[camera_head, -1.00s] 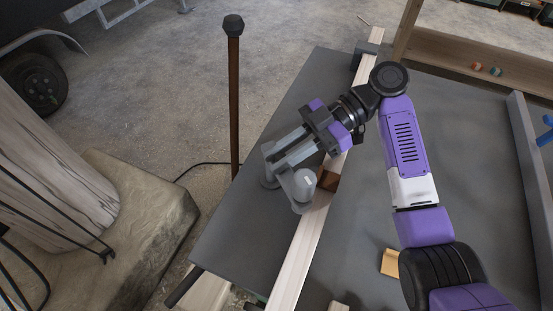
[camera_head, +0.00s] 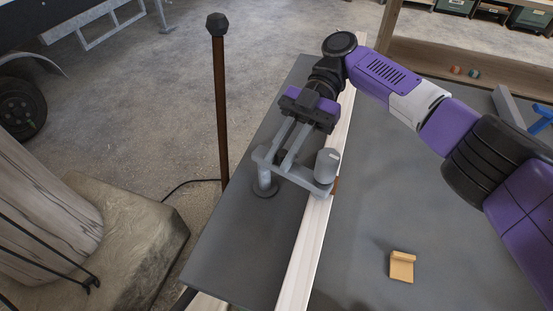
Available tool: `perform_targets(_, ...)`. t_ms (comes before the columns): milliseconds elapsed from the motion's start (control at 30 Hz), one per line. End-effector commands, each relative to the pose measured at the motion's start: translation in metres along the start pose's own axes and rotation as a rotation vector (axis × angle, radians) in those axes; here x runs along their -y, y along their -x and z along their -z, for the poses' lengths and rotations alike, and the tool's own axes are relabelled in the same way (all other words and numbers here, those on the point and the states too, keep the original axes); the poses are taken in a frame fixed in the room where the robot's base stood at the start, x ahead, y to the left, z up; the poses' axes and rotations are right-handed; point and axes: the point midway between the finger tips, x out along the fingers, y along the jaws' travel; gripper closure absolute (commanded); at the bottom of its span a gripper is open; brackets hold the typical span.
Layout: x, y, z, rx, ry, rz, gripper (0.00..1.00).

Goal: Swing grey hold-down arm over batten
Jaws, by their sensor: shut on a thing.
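The grey hold-down arm (camera_head: 293,176) reaches from its round post (camera_head: 264,182) on the left toward the right. Its free end carries a grey cylinder (camera_head: 328,165) and lies over the pale batten (camera_head: 306,240). I cannot tell whether the end touches the batten. The batten runs lengthwise along the dark grey table. My gripper (camera_head: 283,160) comes from above and behind, its two long fingers shut on the hold-down arm between post and cylinder. The fingertips are partly hidden by the arm.
The dark grey table (camera_head: 235,239) has free room right of the batten. A small tan block (camera_head: 402,266) lies there. A brown upright post (camera_head: 221,110) stands left of the table. A wooden shelf (camera_head: 440,70) with small balls is at the back right.

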Motion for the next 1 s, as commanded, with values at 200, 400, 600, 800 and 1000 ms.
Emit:
perform_targets(200,0.0034,0.0030,-0.0039,0.005,0.020,0.062,1.00)
perform_targets(400,0.0043,0.0045,-0.0030,0.003,0.038,0.098,1.00)
perform_targets(600,0.0048,0.0049,-0.0024,0.001,0.047,0.119,1.00)
perform_targets(800,0.0052,0.0048,-0.0018,-0.001,0.051,0.126,1.00)
perform_targets(1000,0.0052,0.0046,-0.0016,-0.001,0.051,0.127,1.00)
